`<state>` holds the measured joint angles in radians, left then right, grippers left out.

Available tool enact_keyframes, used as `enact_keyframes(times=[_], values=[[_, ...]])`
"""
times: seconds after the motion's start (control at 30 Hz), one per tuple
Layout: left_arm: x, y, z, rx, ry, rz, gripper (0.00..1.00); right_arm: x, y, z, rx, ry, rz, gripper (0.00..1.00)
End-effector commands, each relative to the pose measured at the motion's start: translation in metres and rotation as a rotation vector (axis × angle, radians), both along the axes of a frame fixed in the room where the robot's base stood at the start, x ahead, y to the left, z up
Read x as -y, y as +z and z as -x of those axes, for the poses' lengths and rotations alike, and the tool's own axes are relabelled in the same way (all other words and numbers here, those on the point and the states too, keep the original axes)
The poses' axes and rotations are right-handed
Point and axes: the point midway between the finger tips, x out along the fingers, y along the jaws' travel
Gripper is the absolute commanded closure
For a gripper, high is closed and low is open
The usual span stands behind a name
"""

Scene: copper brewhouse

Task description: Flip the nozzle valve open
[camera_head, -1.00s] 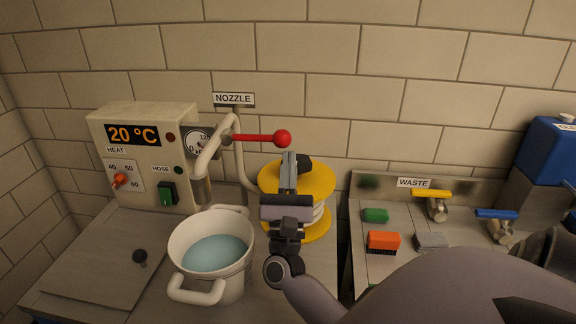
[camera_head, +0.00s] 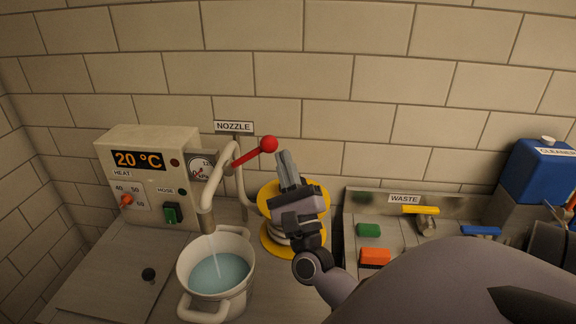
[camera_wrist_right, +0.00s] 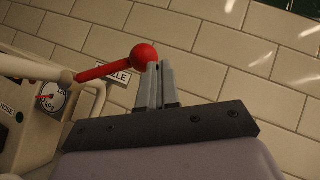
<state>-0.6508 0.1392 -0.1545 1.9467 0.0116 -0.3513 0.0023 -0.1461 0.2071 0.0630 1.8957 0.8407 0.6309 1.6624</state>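The nozzle valve's red lever (camera_head: 248,157) with its ball knob tilts up to the right from the white nozzle pipe (camera_head: 213,180), under the NOZZLE sign (camera_head: 233,127). A thin pale stream runs from the spout into the white pot (camera_head: 243,245) of bluish water. My right gripper (camera_head: 283,156) has its fingers together, pointing up, just right of the ball. In the right wrist view the fingertips (camera_wrist_right: 157,70) overlap the edge of the ball (camera_wrist_right: 145,56); nothing shows between them. I cannot tell whether they touch it. My left gripper is out of view.
A control box (camera_head: 150,145) reading 20 °C stands left of the nozzle. A yellow hose reel (camera_head: 268,200) is behind my right gripper.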

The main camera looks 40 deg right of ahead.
Motion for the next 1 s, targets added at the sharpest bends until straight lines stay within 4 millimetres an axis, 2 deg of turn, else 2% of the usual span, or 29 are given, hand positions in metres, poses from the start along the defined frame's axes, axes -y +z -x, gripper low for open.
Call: enact_keyframes(times=[0.03, 0.3, 1.0], values=[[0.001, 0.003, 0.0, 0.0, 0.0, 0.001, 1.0, 0.0, 0.006, 0.0, 0.004, -0.003, 0.0, 1.0], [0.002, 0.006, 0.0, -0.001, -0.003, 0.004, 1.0, -0.002, 0.013, -0.003, 0.007, -0.003, -0.002, 1.0], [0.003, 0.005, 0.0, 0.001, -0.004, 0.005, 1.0, -0.003, 0.016, -0.003, 0.016, -0.003, 0.001, 1.0]])
